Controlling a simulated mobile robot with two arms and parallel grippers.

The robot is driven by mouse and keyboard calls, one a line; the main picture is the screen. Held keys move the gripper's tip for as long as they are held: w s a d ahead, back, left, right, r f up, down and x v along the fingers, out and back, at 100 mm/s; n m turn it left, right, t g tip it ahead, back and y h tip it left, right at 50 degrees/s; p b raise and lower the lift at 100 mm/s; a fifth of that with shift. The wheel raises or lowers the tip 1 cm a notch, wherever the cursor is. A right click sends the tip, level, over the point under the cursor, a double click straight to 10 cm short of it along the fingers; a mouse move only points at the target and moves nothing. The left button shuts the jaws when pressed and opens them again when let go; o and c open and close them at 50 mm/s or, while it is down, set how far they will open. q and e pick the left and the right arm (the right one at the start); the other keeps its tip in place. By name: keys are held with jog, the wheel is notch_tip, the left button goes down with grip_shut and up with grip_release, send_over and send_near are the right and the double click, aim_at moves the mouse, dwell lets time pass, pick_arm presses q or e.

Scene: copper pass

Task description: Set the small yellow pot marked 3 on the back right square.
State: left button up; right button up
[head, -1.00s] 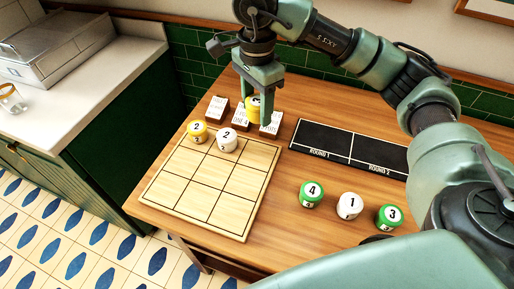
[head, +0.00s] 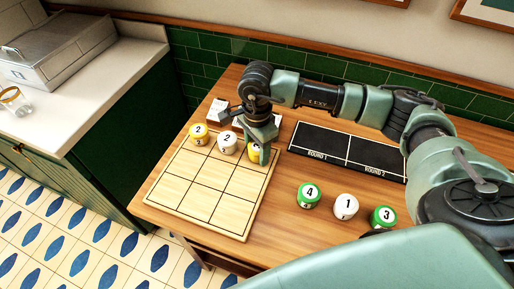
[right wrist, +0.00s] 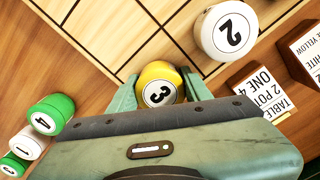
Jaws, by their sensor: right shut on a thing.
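The small yellow pot marked 3 (right wrist: 160,84) sits between the two fingers of my right gripper (right wrist: 160,90), which is shut on it. In the head view the yellow pot (head: 252,153) is at the back right square of the wooden board (head: 196,206), partly hidden by my right gripper (head: 261,152). I cannot tell whether its base touches the board. A yellow pot marked 2 (head: 199,134) stands on the back left square. A white pot marked 2 (head: 227,143) stands on the back middle square, just left of the held pot. My left gripper is not in view.
Small cards (right wrist: 262,92) stand behind the board. A black two-part panel (head: 322,141) lies to its right. A green pot marked 4 (head: 308,196), a white pot marked 1 (head: 345,206) and a green pot marked 3 (head: 383,217) stand nearer. The front and middle rows are clear.

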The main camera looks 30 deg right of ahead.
aim_at(257, 147)
jog(key=shift+f+b, duration=0.2)
jog(key=shift+b, duration=0.1)
jog(key=o, duration=1.5)
jog(key=shift+r, duration=0.1)
jog(key=shift+r+p, duration=0.25)
jog(key=shift+p, duration=0.05)
notch_tip(257, 147, up, 10)
jog(key=b, duration=0.3)
jog(key=shift+r, duration=0.9)
